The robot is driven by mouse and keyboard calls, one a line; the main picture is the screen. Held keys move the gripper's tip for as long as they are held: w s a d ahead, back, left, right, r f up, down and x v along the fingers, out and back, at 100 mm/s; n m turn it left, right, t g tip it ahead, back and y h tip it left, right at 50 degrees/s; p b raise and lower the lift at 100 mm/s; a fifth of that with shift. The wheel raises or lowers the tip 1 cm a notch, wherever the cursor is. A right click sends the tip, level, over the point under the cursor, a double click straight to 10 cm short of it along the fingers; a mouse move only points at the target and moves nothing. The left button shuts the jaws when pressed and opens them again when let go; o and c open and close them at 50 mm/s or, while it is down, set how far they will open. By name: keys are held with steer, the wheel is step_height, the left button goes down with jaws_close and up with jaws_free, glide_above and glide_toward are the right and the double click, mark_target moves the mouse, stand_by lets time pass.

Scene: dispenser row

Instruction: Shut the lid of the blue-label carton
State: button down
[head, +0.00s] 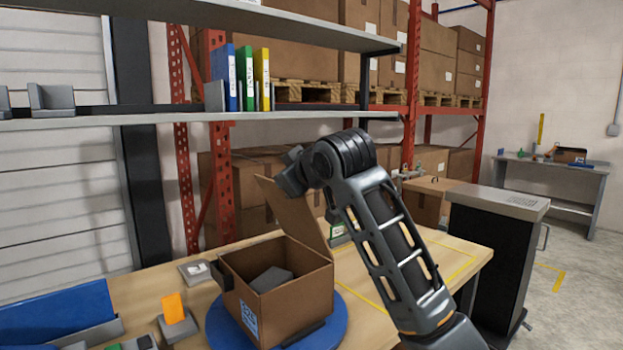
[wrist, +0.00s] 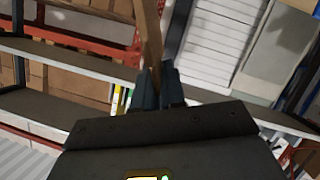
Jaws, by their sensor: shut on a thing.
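The blue-label carton (head: 308,295) is an open brown box on a blue round base (head: 338,322). Its blue label (head: 249,318) is on the front face, low on the left. Its lid (head: 292,218) stands raised at the back. A dark grey block (head: 271,279) lies inside. In the wrist view my gripper (wrist: 159,76) is shut on the brown lid, which shows there edge-on as a narrow strip (wrist: 151,35). In the head view my wrist is at the lid's upper edge, and the fingertips are not clearly visible.
An orange card in a holder (head: 174,308) and a blue bin (head: 60,318) are left of the carton on the wooden table (head: 145,288). A shelf with binders (head: 247,78) hangs above. A dark cabinet (head: 495,260) stands at the right. My arm covers the table's right part.

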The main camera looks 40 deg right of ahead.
steer(key=a+f+n+t+h+b, duration=0.1)
steer(key=a+f+n+b, duration=0.3)
steer(key=f, duration=0.5)
steer(key=a+f+n+t+h+b, duration=0.1)
steer(key=a+f+n+h+b, duration=0.2)
steer(key=a+f+b, duration=0.3)
steer(key=shift+s+a+f+n+t, duration=0.2)
steer(key=shift+a+f+n+t, duration=0.1)
steer(key=shift+a+f+n, duration=0.8)
steer(key=shift+f, duration=0.25)
steer(key=c, duration=1.3)
jaws_free()
steer(key=shift+s+a, duration=0.1)
steer(key=shift+v, duration=3.8)
